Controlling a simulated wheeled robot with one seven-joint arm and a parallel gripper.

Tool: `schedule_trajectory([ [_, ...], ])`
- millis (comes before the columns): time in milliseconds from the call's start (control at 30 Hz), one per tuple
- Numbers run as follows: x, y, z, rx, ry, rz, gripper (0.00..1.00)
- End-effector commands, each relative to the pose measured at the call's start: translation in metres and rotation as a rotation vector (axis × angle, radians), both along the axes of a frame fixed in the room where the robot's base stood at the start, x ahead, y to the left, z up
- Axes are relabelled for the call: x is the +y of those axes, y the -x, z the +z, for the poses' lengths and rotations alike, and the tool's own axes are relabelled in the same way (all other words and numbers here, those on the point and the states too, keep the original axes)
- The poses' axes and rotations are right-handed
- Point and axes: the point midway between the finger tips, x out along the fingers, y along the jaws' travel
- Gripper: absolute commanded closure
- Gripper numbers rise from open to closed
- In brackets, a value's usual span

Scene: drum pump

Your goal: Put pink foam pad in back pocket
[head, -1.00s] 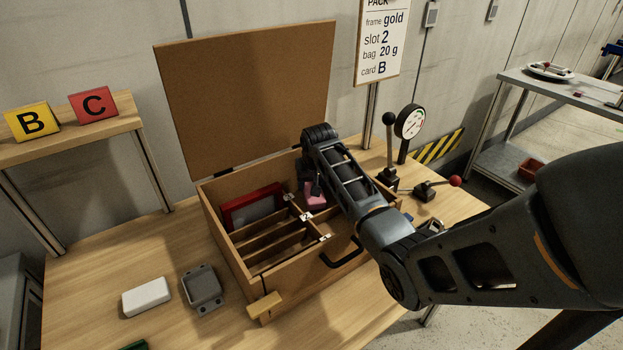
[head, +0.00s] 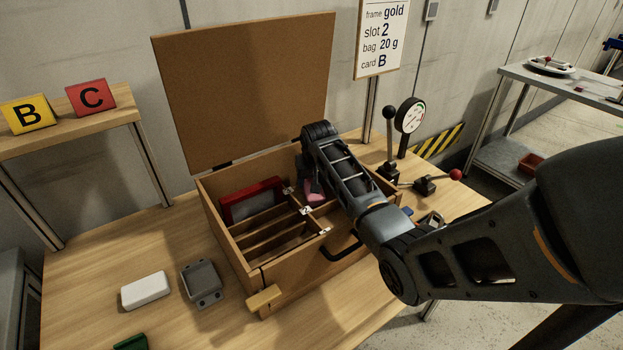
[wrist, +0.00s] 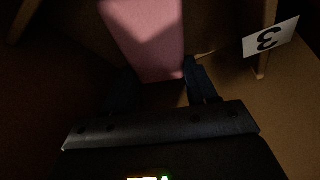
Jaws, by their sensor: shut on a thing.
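The pink foam pad (head: 314,190) is inside the open wooden case (head: 262,287), mostly hidden behind my forearm in the head view. In the wrist view the pink foam pad (wrist: 148,38) extends away from my fingertips. My gripper (wrist: 158,78) is shut on the near end of the pad, down inside the case. In the head view the fingers are largely hidden by the arm. The back pocket cannot be made out clearly; a red frame (head: 252,201) lies in the back left compartment.
Wooden dividers (head: 272,237) form slots in the case. Its lid (head: 245,95) stands open behind. A white block (head: 146,290) and a grey bracket (head: 202,285) lie on the table to the left. A gauge (head: 410,115) and levers stand to the right. A "3" label (wrist: 270,37) shows beside the pad.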

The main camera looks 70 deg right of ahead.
Motion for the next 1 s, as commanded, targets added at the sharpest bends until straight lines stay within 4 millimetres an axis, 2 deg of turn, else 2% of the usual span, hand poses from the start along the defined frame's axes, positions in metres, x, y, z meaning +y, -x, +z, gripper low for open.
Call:
schedule_trajectory([
  [233, 0.000, 0.000, -0.005, 0.000, 0.000, 0.001, 0.76],
  [267, 0.000, 0.000, -0.004, 0.000, 0.000, 0.001, 0.40],
  [533, 0.000, 0.000, -0.004, 0.000, 0.000, 0.000, 0.14],
  [833, 0.001, 0.000, -0.002, -0.001, 0.001, 0.000, 0.13],
  [1000, 0.007, 0.003, 0.014, -0.003, 0.002, 0.002, 0.13],
])
